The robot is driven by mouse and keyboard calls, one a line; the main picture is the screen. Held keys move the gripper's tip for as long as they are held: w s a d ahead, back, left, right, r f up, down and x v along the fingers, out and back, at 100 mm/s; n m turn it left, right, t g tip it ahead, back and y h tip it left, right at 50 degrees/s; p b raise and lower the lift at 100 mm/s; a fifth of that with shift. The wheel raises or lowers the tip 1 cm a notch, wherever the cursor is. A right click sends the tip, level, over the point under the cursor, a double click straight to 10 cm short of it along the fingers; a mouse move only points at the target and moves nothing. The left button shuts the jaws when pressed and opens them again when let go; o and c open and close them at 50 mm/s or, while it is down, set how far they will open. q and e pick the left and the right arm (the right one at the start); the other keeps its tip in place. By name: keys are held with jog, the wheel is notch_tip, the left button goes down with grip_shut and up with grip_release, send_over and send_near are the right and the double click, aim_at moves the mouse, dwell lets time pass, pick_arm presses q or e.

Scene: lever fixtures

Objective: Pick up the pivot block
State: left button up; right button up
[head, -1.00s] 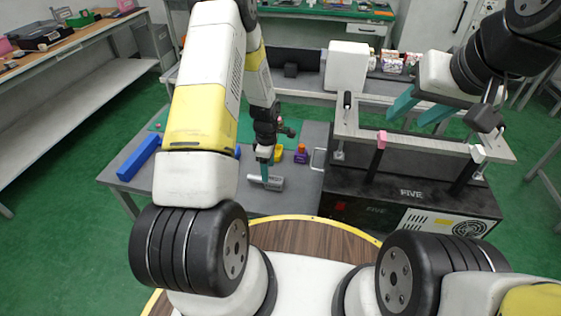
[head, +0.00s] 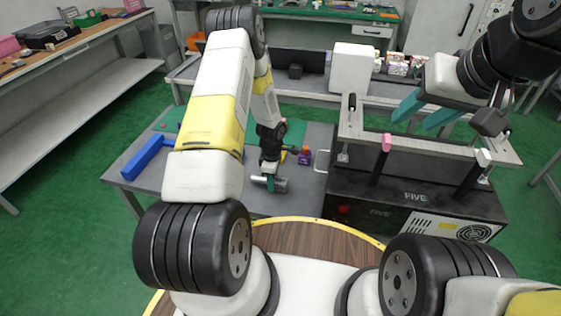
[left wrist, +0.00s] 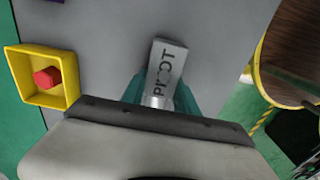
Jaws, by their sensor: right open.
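The pivot block (head: 281,185) is a small grey block on the grey table, partly covered by my left gripper in the head view. In the left wrist view the pivot block (left wrist: 168,68) shows its lettered face, slightly tilted. My left gripper (head: 269,184) is down at the block. In the left wrist view its teal fingers (left wrist: 159,95) stand on either side of the block's near end. Whether they press on it is not clear. My right gripper (head: 422,110) is open and empty, above the bench fixture at the right.
A blue bar (head: 147,157) lies at the table's left. A purple-and-orange item (head: 304,155) stands behind the block. A black FIVE machine (head: 415,195) stands at the right.

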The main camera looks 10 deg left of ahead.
pick_arm(q)
grip_shut()
jog(key=shift+r, duration=0.1)
